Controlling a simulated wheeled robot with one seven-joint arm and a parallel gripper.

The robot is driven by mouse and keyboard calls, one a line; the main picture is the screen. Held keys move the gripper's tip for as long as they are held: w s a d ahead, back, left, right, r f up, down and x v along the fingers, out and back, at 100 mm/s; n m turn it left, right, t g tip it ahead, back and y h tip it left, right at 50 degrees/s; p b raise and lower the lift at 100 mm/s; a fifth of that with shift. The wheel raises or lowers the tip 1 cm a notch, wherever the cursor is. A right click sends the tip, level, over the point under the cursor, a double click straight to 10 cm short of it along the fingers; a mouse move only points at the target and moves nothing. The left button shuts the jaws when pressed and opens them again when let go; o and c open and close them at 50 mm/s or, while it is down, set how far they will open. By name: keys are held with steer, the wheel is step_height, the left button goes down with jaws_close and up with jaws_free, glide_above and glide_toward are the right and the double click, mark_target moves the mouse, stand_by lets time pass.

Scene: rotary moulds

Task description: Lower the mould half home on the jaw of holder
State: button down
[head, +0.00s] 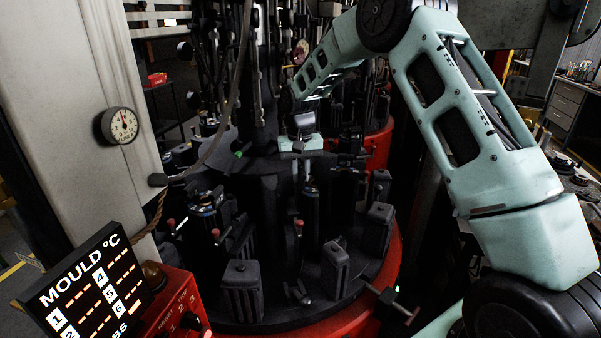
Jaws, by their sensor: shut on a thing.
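My pale green arm reaches across from the right, and my gripper (299,158) is at the middle of the machine, small and pointing down. Its fingers are shut on a dark thing, most likely the mould half, which barely stands out from the dark metal around it. Below my gripper stands a dark upright cylinder (311,215) with a shiny top. I cannot tell which holder jaw lies under the gripper, nor whether the held piece touches it.
A round dark table with a red rim (385,285) carries several dark mould blocks (243,288). A grey column with a dial gauge (121,125) stands at left. A mould temperature panel (88,290) and red control box (180,305) stand at front left. Hoses and rods crowd the back.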

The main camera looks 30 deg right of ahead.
steer(key=shift+w+f+b, duration=0.1)
steer(key=shift+f+b, duration=0.35)
steer(key=shift+f, duration=0.1)
stand_by(0.9)
steer(key=c, duration=1.3)
jaws_free()
steer(key=shift+s+f, duration=0.2)
steer(key=shift+f, duration=0.05)
step_height(320, 180, up, 18)
steer(key=b, duration=0.4)
steer(key=shift+w+a, duration=0.15)
steer(key=shift+f, duration=0.1)
step_height(320, 180, up, 7)
steer(key=p, duration=0.7)
